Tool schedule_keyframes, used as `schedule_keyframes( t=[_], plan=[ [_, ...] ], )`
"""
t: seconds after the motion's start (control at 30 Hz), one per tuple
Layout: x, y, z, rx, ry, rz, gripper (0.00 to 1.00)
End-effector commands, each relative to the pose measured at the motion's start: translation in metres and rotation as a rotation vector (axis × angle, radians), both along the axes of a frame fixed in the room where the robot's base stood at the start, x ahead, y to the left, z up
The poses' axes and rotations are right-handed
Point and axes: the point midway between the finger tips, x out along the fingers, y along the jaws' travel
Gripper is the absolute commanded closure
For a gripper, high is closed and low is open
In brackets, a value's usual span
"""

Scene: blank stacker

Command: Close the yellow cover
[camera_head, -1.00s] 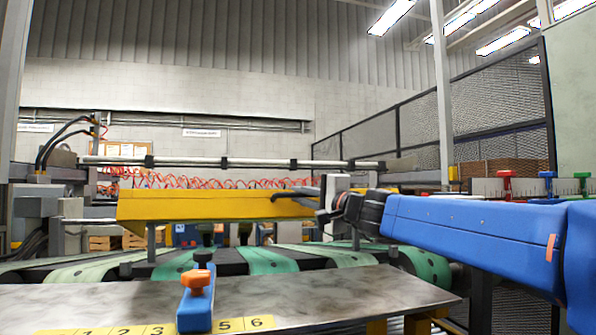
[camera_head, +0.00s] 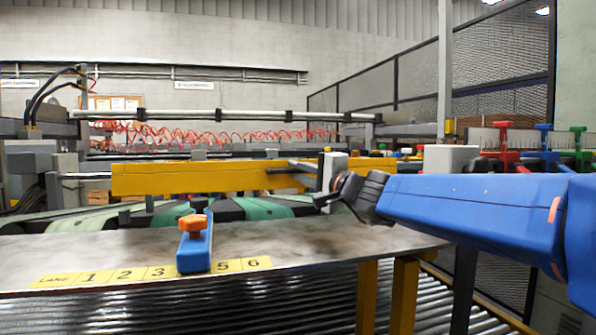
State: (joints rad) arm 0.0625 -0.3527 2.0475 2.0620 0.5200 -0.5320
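The yellow cover (camera_head: 190,178) is a long horizontal bar across the middle of the head view, above the green belts. My gripper (camera_head: 322,185) is at the end of my blue arm, at the cover's right part. Dark fingers point left over the cover's right end, by a light grey block (camera_head: 333,170). Whether the fingers touch the cover, and whether they are open or shut, I cannot tell.
A metal table (camera_head: 110,245) in front carries a blue block with an orange knob (camera_head: 194,243) and a numbered yellow lane strip (camera_head: 90,278). Rollers (camera_head: 200,310) lie below it. Red, blue and green clamps (camera_head: 503,140) stand at the right. A mesh fence (camera_head: 500,90) is behind.

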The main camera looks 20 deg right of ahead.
Motion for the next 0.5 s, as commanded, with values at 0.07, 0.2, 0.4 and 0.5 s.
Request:
schedule_keyframes(
  t=[0.07,0.2,0.4,0.5],
  plan=[
    [0.0001,0.0002,0.0,0.0,0.0,0.0,0.7],
    [0.0001,0.0001,0.0003,0.0,0.0,0.0,0.7],
    [-0.001,-0.0006,0.0006,-0.001,-0.001,0.0,0.7],
    [-0.0067,-0.0033,0.0002,-0.001,-0.002,-0.001,0.7]
  ],
)
